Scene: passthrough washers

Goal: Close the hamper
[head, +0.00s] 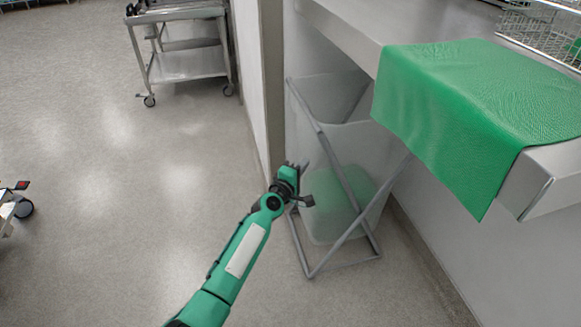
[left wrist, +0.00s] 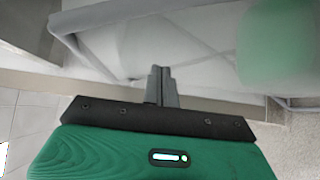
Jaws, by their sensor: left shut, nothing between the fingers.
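The hamper (head: 372,140) is a translucent bag on a grey crossed-tube frame, standing on the floor under the counter. Its top looks open, with a panel (head: 330,95) at the back, and something green (head: 335,200) shows through its lower part. My left gripper (head: 297,166) is at the hamper's left side, close to the frame tubes; I cannot tell if it touches them. In the left wrist view the gripper (left wrist: 161,72) has its fingers together and empty, with the hamper's pale bag (left wrist: 195,40) and frame just beyond. My right gripper is not in view.
A steel counter (head: 350,25) with a green cloth (head: 470,105) hanging over its edge overhangs the hamper. A wire basket (head: 545,30) sits on it. A wall end stands left of the hamper. A metal cart (head: 190,63) stands at the back left. The floor at left is mostly clear.

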